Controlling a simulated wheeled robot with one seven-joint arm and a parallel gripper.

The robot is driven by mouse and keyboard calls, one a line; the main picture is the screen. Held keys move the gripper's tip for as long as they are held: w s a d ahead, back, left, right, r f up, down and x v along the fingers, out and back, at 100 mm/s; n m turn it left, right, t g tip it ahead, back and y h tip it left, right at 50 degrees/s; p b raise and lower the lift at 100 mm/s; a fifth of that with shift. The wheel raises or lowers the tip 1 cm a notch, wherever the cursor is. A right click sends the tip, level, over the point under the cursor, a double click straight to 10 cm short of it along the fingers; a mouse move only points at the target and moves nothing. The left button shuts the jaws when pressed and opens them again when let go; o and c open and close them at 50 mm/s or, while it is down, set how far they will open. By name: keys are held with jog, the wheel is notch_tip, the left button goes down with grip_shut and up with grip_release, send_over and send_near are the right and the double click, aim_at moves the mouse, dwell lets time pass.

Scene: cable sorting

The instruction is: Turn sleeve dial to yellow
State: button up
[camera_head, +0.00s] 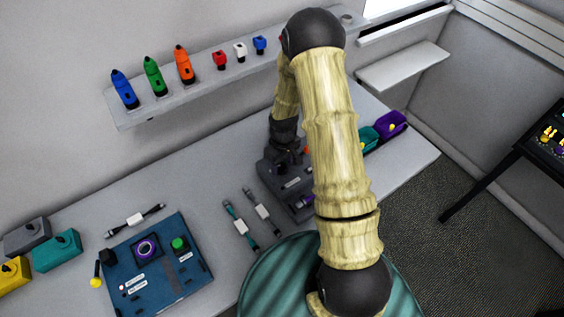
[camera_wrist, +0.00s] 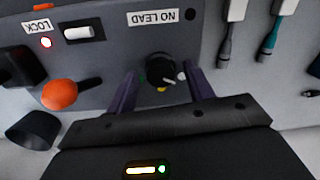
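A yellow mark (camera_wrist: 162,89) shows just below the dial. My gripper (camera_wrist: 162,74) has its two purple fingers apart, one on each side of the dial; contact is not clear. In the head view the grey device (camera_head: 302,213) is on the table, and my arm hides much of it.
An orange knob (camera_wrist: 58,94) and a white switch (camera_wrist: 78,33) are left of the dial. Cables (camera_head: 238,222) lie left of the device. A blue panel (camera_head: 160,275) is at the table's lower left. A shelf (camera_head: 205,88) holds coloured markers and small blocks.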

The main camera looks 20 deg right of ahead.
jog(key=c, duration=0.9)
jog(key=shift+m, duration=0.3)
jog(key=m+b, duration=0.3)
jog(key=m, duration=0.2)
jog(key=shift+f, duration=0.1)
jog(key=m+b, duration=0.1)
jog(key=m, duration=0.5)
jog(key=o, duration=0.9)
jog(key=shift+o, duration=0.2)
